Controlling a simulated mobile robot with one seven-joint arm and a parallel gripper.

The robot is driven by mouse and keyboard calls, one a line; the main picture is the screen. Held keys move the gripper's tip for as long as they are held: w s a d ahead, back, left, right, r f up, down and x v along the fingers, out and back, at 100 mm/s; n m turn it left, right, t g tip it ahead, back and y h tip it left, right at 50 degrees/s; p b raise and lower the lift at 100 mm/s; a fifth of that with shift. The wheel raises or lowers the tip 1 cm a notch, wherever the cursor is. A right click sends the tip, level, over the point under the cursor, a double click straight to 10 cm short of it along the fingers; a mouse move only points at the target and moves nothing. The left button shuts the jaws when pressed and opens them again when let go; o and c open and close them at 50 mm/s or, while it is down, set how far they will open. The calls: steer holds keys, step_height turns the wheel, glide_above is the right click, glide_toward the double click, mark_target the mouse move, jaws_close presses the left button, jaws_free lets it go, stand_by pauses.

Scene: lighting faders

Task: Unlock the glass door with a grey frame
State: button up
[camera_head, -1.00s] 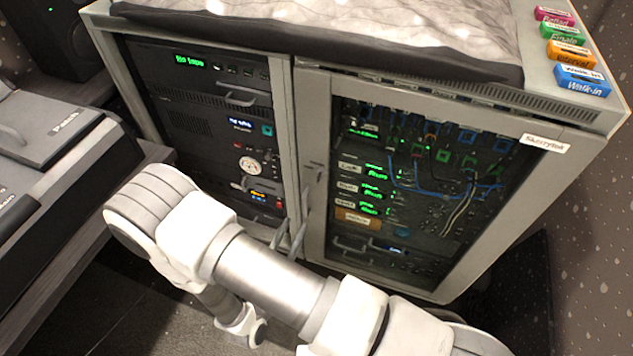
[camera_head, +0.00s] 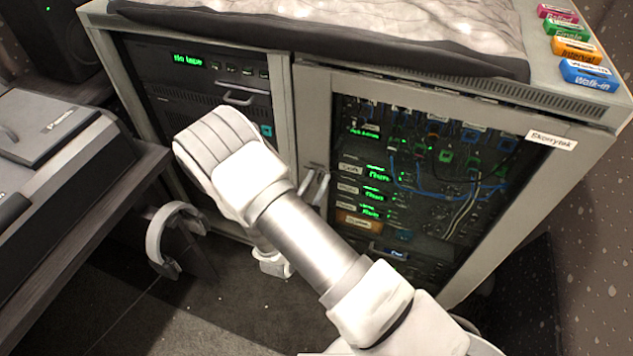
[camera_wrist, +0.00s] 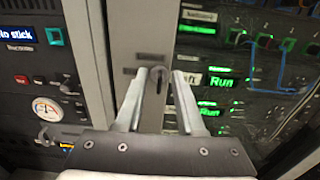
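The glass door with a grey frame (camera_head: 318,110) is the right-hand door of the cabinet, shown shut with lit equipment behind its pane. In the wrist view, its grey frame (camera_wrist: 152,30) runs upright through the middle. A small dark lock fitting (camera_wrist: 160,76) is on that frame; whether a key is in it I cannot tell. My gripper (camera_wrist: 161,72) is open, one fingertip on each side of the fitting, with gaps visible. Contact is unclear. In the head view, my gripper's fingers (camera_head: 315,178) show beside the door frame, and the lock is hard to make out.
The left bay (camera_head: 200,85) has several devices, partly hidden by my arm. A desk with a console (camera_head: 50,135) stands at the left, with headphones (camera_head: 165,235) at its edge. Coloured labelled blocks (camera_head: 588,75) sit on the cabinet's top right. Carpet is open below.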

jaws_close()
steer(key=shift+m, duration=0.3)
stand_by(0.3)
steer(key=m, duration=0.1)
steer(key=m+b, duration=0.1)
steer(key=m, duration=0.1)
steer(key=shift+s+d+f+m, duration=0.1)
steer(key=shift+d+m, duration=0.05)
steer(key=shift+m, duration=0.15)
steer(key=m+b, duration=0.2)
steer(key=m, duration=0.2)
steer(key=shift+f+m, duration=0.1)
steer(key=shift+m, duration=0.2)
steer(key=m+b, duration=0.1)
steer(key=m, duration=0.1)
steer(key=m+b, duration=0.2)
steer(key=m, duration=0.1)
steer(key=shift+d+f, duration=0.15)
steer(key=shift+f, duration=0.05)
steer(key=shift+m+b, duration=1)
steer(key=shift+m, duration=1)
steer(key=shift+r, duration=0.1)
